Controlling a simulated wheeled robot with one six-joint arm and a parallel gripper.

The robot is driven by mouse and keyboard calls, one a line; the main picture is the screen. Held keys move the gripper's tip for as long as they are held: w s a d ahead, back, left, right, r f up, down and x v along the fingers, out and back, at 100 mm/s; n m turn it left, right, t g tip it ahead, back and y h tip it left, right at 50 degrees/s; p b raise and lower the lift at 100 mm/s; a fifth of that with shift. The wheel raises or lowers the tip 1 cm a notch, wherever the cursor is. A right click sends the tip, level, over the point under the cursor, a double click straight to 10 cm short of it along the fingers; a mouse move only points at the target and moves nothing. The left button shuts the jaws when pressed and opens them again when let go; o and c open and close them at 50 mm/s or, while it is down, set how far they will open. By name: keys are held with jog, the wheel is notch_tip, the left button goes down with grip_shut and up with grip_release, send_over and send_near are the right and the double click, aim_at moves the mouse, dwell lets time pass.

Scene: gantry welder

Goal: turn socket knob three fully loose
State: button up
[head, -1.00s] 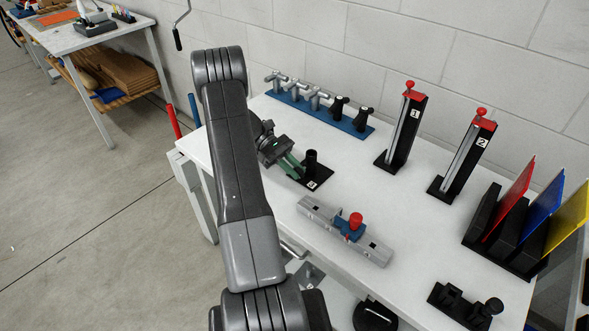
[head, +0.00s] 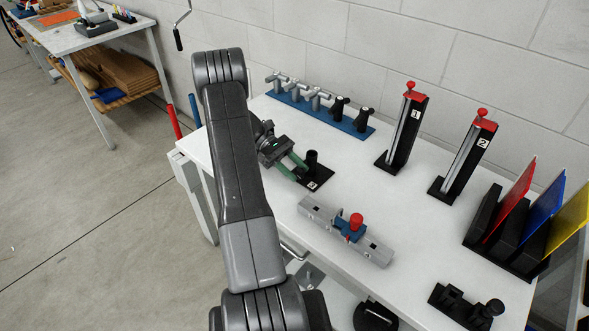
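A black socket (head: 312,160) stands upright on a flat black base plate (head: 322,178) on the white bench. The plate has a small white number label (head: 312,185), too small to read surely. I cannot make out the socket's knob; it is small or hidden near my fingers. My gripper (head: 301,170) reaches in from the left, low over the plate's left edge. Its two green fingers are spread with a gap between them, just left of the socket. I see nothing held between them. Whether a finger touches the plate or knob, I cannot tell.
A blue rail (head: 352,129) with several handles lies behind. Black posts one (head: 403,130) and two (head: 464,158) stand to the right. A grey bar (head: 375,250) with a red-knobbed blue clamp (head: 352,228) lies in front. Coloured panels (head: 545,215) stand at far right.

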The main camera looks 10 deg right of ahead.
aim_at(302, 172)
notch_tip(302, 172, up, 10)
jog(key=shift+f+b, duration=0.1)
jog(key=shift+b, duration=0.7)
jog(key=s+t+y, duration=0.1)
jog(key=d+t+y, duration=0.1)
jog(key=y, duration=0.1)
jog(key=shift+s+d+r+t, duration=0.25)
jog(key=shift+s+r+t, duration=0.05)
jog(key=shift+s+r, duration=0.05)
notch_tip(302, 172, up, 4)
jog(key=t+y, duration=0.6)
jog(key=t, duration=0.3)
jog(key=f+p, duration=0.1)
jog(key=f, duration=0.5)
jog(key=f+p, duration=0.1)
jog(key=f, duration=0.6)
jog(key=shift+w+a+f, duration=0.15)
jog(key=shift+a+f, duration=0.05)
jog(key=shift+f, duration=0.05)
grip_shut()
